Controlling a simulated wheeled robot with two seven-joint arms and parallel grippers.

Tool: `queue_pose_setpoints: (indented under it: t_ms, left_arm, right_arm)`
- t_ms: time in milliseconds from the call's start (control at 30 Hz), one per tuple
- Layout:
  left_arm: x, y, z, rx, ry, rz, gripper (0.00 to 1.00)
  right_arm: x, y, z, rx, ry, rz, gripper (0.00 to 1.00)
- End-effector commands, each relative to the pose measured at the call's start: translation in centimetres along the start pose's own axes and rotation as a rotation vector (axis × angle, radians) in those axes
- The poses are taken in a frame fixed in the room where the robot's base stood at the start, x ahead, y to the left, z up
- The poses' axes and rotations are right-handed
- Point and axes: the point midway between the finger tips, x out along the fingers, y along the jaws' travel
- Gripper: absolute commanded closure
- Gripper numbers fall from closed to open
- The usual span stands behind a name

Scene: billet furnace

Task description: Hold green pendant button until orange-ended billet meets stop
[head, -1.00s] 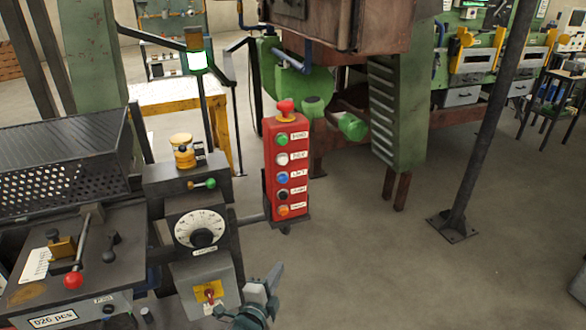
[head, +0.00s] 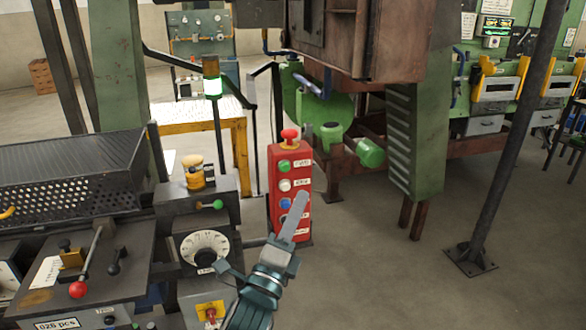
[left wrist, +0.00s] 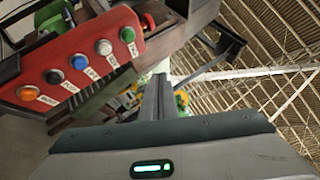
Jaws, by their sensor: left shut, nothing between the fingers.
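The red pendant (head: 291,153) hangs upright in the middle of the head view, with a red mushroom knob on top and a column of buttons. Its green button (head: 284,166) is the uppermost of the column and is uncovered; it also shows in the left wrist view (left wrist: 127,34). My left gripper (head: 301,197) is shut and empty. Its fingers overlap the pendant's lower part in the head view and hide the orange button there. In the left wrist view the fingers (left wrist: 157,97) lie beside the pendant, apart from the green button. No orange-ended billet or stop is identifiable. My right gripper is out of view.
A machine console with a white dial (head: 204,249) and a red-knobbed lever (head: 78,289) stands left of the pendant. A lit green beacon (head: 212,85) rises behind. A dark post (head: 500,150) stands at the right.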

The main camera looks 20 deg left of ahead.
Motion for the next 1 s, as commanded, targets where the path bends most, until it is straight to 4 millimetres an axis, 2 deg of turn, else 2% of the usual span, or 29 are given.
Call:
queue_pose_setpoints:
  t_ms: [133,500,767,1000]
  left_arm:
    - [0.0,-1.0,0.3,0.015,-0.006,-0.017,1.0]
    - [0.0,-0.9,0.3,0.015,-0.006,-0.017,1.0]
    - [0.7,-0.4,0.8,0.015,-0.006,-0.017,1.0]
    - [2.3,0.8,2.1,0.017,-0.006,-0.017,1.0]
  right_arm:
    - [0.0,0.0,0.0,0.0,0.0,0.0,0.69]
    - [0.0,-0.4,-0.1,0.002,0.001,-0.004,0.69]
    - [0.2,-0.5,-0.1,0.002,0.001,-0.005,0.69]
    - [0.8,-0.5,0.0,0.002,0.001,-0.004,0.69]
